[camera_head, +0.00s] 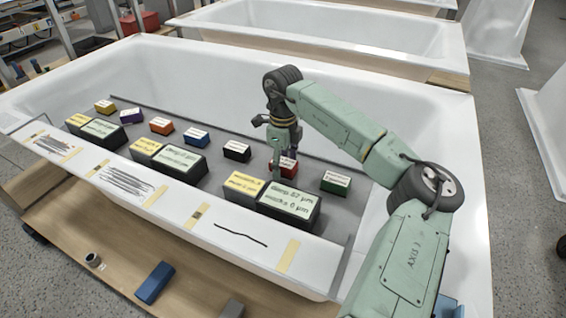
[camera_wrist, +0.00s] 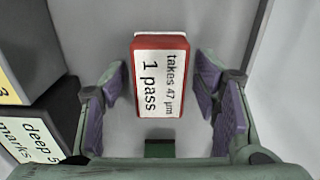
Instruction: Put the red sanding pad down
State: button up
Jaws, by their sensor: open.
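The red sanding pad (camera_head: 287,168) is a small block with a white label, near the right end of the grey board (camera_head: 225,180) in the front bathtub. In the wrist view the red pad (camera_wrist: 160,75) shows its label, "takes 47 µm 1 pass". My gripper (camera_head: 281,158) is over the pad and partly hides it in the head view. In the wrist view my gripper (camera_wrist: 165,85) is open, its purple-padded fingers on either side of the pad with a visible gap at each side. The pad seems to lie on the board; its underside is hidden.
A black box (camera_head: 289,203) and a yellow-labelled block (camera_head: 244,186) stand close in front. The white tub rim (camera_head: 240,243) runs along the front.

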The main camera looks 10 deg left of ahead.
aim_at(283, 162)
notch_tip(283, 162, up, 12)
jog(key=b, duration=0.1)
jog(key=shift+r+b, duration=0.2)
jog(key=shift+b, duration=0.1)
jog(key=shift+f, duration=0.1)
dwell(0.4)
